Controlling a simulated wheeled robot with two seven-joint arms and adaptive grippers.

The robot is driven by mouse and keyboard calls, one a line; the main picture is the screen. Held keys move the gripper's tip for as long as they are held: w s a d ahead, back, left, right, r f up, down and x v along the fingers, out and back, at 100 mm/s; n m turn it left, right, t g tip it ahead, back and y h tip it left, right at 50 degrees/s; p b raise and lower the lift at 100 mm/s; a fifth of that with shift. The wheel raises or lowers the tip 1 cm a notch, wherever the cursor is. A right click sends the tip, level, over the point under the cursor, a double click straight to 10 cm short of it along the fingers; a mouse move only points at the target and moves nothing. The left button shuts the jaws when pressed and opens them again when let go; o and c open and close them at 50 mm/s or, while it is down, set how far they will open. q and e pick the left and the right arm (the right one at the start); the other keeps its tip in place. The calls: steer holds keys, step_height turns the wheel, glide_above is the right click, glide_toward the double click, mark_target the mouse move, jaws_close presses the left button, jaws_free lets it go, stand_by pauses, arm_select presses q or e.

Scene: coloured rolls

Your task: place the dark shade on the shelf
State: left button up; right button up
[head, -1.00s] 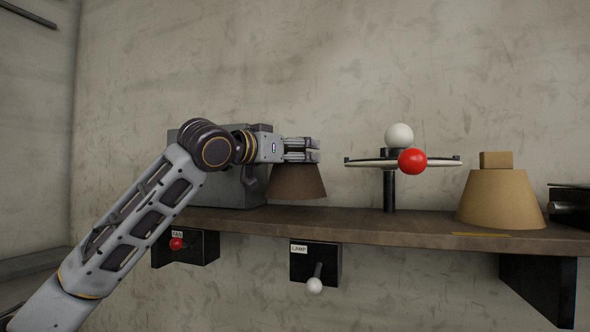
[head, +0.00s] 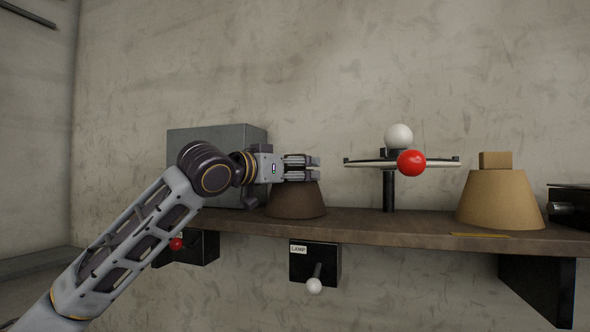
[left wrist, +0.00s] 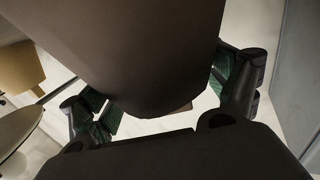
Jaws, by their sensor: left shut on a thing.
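The dark shade (head: 297,201) is a brown cone with its wide end down. In the head view its bottom is at the level of the shelf (head: 370,226), and it looks to rest on it or just touch it. My left gripper (head: 312,168) is at the top of the shade, shut on it. The shade's top is hidden behind the fingers. In the left wrist view the dark shade (left wrist: 130,45) fills the upper middle, between the two green-padded fingers (left wrist: 160,98). My right gripper does not show.
A grey box (head: 235,137) stands behind my left wrist. A tan shade (head: 500,200) stands farther right. A lever box labelled LAMP (head: 302,264) hangs under the shelf.

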arm_select(q)
steer(key=shift+f, duration=0.1)
steer(key=o, duration=0.7)
steer(key=shift+o, duration=0.4)
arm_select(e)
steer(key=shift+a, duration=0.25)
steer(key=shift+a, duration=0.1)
arm_select(q)
steer(key=shift+s+a, duration=0.1)
steer(key=b+v, duration=0.3)
steer(key=v, duration=0.8)
steer(key=shift+s+a, duration=0.25)
steer(key=shift+s, duration=0.05)
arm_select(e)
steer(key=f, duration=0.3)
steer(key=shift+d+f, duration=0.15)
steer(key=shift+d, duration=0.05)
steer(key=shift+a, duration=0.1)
